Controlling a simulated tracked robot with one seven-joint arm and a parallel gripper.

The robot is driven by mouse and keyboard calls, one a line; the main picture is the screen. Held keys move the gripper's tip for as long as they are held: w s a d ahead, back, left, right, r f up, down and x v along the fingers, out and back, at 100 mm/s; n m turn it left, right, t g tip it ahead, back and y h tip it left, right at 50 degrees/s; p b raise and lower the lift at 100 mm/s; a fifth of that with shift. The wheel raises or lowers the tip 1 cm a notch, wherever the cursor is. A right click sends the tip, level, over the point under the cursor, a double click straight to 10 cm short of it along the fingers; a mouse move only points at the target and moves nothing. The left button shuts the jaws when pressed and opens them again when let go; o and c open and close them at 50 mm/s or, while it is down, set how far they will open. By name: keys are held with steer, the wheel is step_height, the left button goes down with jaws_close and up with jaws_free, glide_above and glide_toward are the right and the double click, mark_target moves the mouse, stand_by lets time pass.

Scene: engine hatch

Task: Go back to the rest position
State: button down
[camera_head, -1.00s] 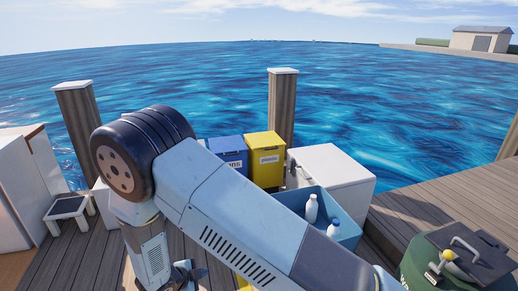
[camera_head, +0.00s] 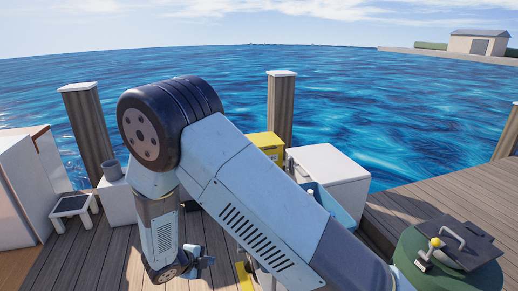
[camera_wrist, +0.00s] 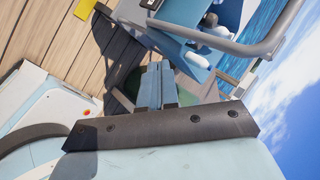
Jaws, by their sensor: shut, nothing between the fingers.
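My gripper (camera_head: 207,262) is small in the head view, low over the deck at the end of my folded arm. In the wrist view its two fingers (camera_wrist: 157,86) lie side by side, shut with nothing between them. My blue-grey arm crosses the middle of the head view, its dark elbow raised. No held object shows.
A green round hatch housing (camera_head: 407,256) with a dark lid (camera_head: 462,246) stands at lower right. A white box (camera_head: 335,166), yellow bin (camera_head: 268,145) and partly hidden blue crate (camera_head: 347,217) stand behind my arm. A small stool (camera_head: 73,207) stands left. Open planks lie left of my gripper.

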steer(key=w+d+r+m+g+y, duration=0.1)
steer(key=w+d+r+m+g, duration=0.1)
steer(key=d+r+m, duration=1.1)
steer(key=w+d+r+m+g, duration=0.1)
steer(key=d+r+m+g, duration=0.1)
steer(key=d+r+m, duration=1.15)
steer(key=s+d+r+m+t+y, duration=0.1)
steer(key=s+d+r+m+y, duration=0.1)
steer(key=s+d+r+m, duration=0.5)
steer(key=s+d+r+m+y, duration=0.2)
steer(key=s+d+r+m, duration=0.5)
steer(key=m, duration=1)
steer(key=shift+s+r+t, duration=0.4)
steer(key=shift+s+r, duration=1.1)
steer(key=shift+s, duration=1.45)
steer(key=c, duration=1.8)
jaws_free()
steer(key=shift+m, duration=0.25)
